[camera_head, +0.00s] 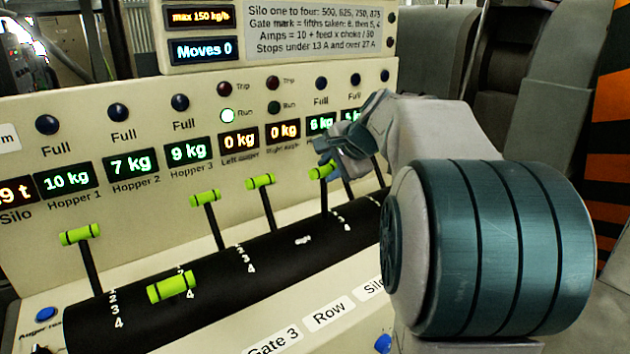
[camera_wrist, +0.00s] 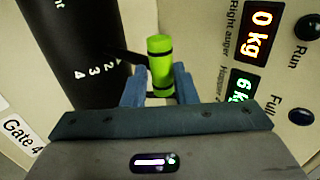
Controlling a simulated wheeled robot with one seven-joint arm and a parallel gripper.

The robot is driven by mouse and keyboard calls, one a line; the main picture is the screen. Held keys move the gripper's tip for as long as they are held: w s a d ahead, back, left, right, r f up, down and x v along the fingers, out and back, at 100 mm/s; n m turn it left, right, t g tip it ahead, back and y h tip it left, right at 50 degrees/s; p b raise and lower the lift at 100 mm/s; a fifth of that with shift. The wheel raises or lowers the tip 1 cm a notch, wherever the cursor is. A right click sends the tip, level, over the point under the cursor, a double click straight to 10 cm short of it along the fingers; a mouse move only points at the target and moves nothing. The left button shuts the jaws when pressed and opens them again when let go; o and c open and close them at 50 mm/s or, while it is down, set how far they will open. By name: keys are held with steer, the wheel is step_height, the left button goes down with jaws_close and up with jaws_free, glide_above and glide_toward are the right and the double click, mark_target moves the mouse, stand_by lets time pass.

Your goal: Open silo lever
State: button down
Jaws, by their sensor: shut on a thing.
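A lever with a bright green handle (camera_head: 320,172) stands upright near the right end of the black drum. My gripper (camera_head: 335,158) is at this handle, coming from the right. In the wrist view the green handle (camera_wrist: 160,62) is between the two blue fingers of my gripper (camera_wrist: 160,88), which are shut on it. A dark stem runs from the handle toward the drum. A label reading "Silo" (camera_head: 374,287) is partly hidden by my arm, so I cannot tell which lever it belongs to.
Other green-handled levers stand along the black drum (camera_head: 300,240): one far left (camera_head: 80,234), one low in front (camera_head: 172,286), two in the middle (camera_head: 205,198) (camera_head: 260,181). The upright display panel (camera_head: 150,135) is close behind the levers. A "Gate 4" label (camera_wrist: 20,138) shows in the wrist view.

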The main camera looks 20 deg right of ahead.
steer(key=shift+s+d+f+b, duration=0.1)
steer(key=shift+s+f+b, duration=0.15)
steer(key=shift+s+b, duration=0.25)
steer(key=c, duration=1.2)
jaws_free()
steer(key=shift+c, duration=0.2)
steer(key=shift+r, duration=0.1)
steer(key=p+v, duration=0.1)
steer(key=v, duration=1.2)
steer(key=shift+s, duration=0.35)
steer(key=shift+d, duration=0.15)
